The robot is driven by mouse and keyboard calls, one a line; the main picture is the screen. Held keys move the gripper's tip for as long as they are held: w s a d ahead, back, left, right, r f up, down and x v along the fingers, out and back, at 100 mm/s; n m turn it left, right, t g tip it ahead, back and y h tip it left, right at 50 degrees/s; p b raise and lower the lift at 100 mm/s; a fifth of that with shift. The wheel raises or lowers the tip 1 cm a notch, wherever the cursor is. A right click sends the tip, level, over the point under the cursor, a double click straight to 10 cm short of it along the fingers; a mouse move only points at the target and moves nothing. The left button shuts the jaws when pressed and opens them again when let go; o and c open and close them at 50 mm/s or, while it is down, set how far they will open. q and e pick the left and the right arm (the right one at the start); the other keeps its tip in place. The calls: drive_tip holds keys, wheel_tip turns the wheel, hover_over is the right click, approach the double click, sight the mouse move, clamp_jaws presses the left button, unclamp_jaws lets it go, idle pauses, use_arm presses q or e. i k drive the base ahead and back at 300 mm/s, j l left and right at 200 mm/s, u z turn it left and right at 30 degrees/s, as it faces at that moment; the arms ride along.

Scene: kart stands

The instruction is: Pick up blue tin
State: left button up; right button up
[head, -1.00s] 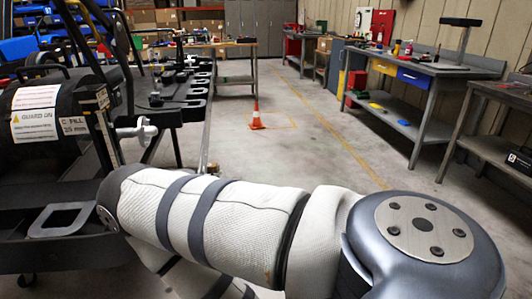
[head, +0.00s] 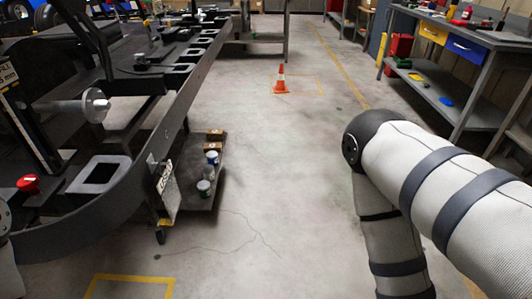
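Two small tins stand on a low shelf (head: 200,205) under the kart stand's side, left of centre. The farther tin (head: 212,158) looks blue and white, and the nearer tin (head: 204,188) is pale with a dark greenish top. Both are small, so I cannot be sure which one is the blue tin. My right arm comes in from the right, with its elbow well to the right of the shelf. A bit of my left arm shows at the lower left edge. Neither gripper is in view.
The kart stand (head: 110,215) fills the left side, with a red knob (head: 28,184) on it. Small brown boxes (head: 215,137) sit behind the tins. An orange cone (head: 281,80) stands ahead. A workbench (head: 455,75) is at right. The middle floor is clear.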

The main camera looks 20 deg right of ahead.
sight(212, 157)
drive_tip(key=i+l+u, duration=0.1)
drive_tip(key=i+l, duration=0.2)
drive_tip(key=i+l+u, duration=0.1)
drive_tip(key=i+l, duration=0.2)
drive_tip(key=i+l+u, duration=0.1)
drive_tip(key=i+l, duration=0.2)
drive_tip(key=l, duration=0.2)
drive_tip(key=i+l+u, duration=0.1)
drive_tip(key=i+l, duration=0.15)
drive_tip(key=l, duration=0.15)
drive_tip(key=i+l, duration=0.3)
drive_tip(key=l, duration=0.15)
drive_tip(key=i+l+u, duration=0.3)
drive_tip(key=i+l, duration=0.6)
drive_tip(key=l, duration=0.1)
